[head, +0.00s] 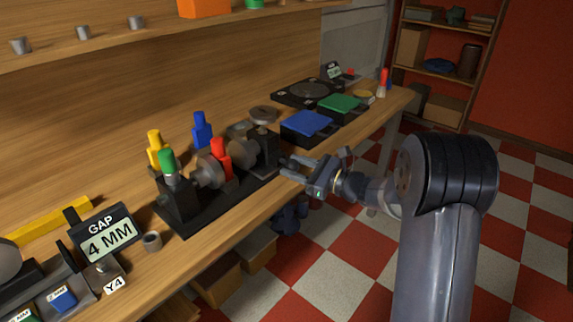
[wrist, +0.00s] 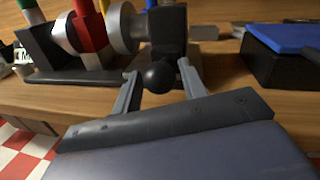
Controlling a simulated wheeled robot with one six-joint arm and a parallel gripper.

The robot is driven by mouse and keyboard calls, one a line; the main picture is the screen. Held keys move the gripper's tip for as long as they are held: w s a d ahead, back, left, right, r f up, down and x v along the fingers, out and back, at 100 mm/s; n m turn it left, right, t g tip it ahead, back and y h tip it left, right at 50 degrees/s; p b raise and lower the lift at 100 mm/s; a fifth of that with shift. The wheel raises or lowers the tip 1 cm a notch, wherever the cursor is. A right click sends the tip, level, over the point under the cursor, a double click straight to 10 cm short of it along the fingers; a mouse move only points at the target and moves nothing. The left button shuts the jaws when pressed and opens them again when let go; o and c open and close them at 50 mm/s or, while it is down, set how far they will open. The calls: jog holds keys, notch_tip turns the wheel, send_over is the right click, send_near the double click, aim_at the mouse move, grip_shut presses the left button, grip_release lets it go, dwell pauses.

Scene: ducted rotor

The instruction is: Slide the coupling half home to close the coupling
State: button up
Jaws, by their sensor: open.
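The coupling rig stands on a black base (head: 190,228) on the bench. A silver coupling half (head: 243,153) sits at its right, beside a black bearing block (head: 266,150). Another silver disc (head: 207,173) sits at the left, with a red-topped post (head: 221,158) near the space between them. In the wrist view, the right coupling half (wrist: 122,28) and black block (wrist: 167,30) show ahead. A black ball knob (wrist: 159,77) lies between the fingertips of my open gripper (head: 289,170). Contact with the fingers cannot be told.
A display (head: 108,232) reads GAP 4 MM. Yellow (head: 155,146), green (head: 168,164) and blue (head: 201,130) posts stand around the rig. Blue (head: 307,122) and green (head: 340,103) topped blocks stand to its right. The bench's front edge runs below my gripper.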

aim_at(286, 162)
jog(key=shift+x, duration=1.5)
jog(key=shift+c, duration=0.2)
